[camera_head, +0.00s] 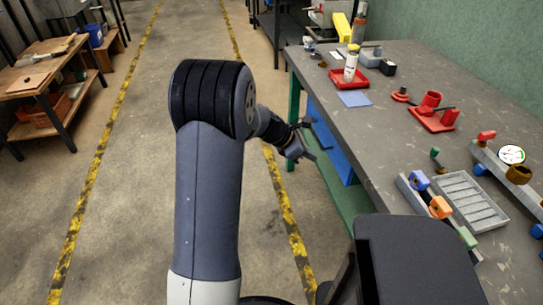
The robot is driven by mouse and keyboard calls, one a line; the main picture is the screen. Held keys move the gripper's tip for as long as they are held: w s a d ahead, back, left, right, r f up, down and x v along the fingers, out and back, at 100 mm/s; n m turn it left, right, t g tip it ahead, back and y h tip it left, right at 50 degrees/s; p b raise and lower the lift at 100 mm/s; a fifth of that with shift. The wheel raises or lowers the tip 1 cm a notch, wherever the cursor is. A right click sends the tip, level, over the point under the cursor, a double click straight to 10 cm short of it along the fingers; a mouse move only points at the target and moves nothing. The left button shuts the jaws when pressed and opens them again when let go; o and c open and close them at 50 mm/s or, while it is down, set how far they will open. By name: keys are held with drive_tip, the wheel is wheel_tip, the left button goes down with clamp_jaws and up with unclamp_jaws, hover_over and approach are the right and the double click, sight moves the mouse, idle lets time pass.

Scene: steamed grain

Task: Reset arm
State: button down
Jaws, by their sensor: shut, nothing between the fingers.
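My arm rises in the lower middle of the head camera view, with its big dark joint at the top. My gripper (302,148) is at the end of the arm, to the right of that joint. It is small and dark in the picture and looks shut and empty. It hangs in the air off the left edge of the grey workbench (425,85), over the aisle side, and I see no contact with the bench. Part of the forearm is hidden behind the big joint.
On the bench are a red tray (348,78) with a white bottle (351,66), a blue sheet (354,99), red parts (432,112), a grey slotted tray (468,202) and a gauge (511,154). A wooden table (40,62) stands far left. The yellow-lined aisle (165,60) is clear.

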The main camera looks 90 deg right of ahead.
drive_tip(key=shift+v, duration=1.1)
drive_tip(key=shift+f, duration=0.1)
approach(342, 167)
wheel_tip(342, 167, down, 4)
drive_tip(key=s, duration=0.3)
drive_tip(key=shift+s+d+f+b, duration=0.1)
drive_tip(key=shift+d+f+b, duration=0.05)
drive_tip(key=shift+d+b, duration=0.2)
drive_tip(key=shift+s+d, duration=0.25)
drive_tip(key=shift+s, duration=0.25)
drive_tip(key=shift+w, duration=0.1)
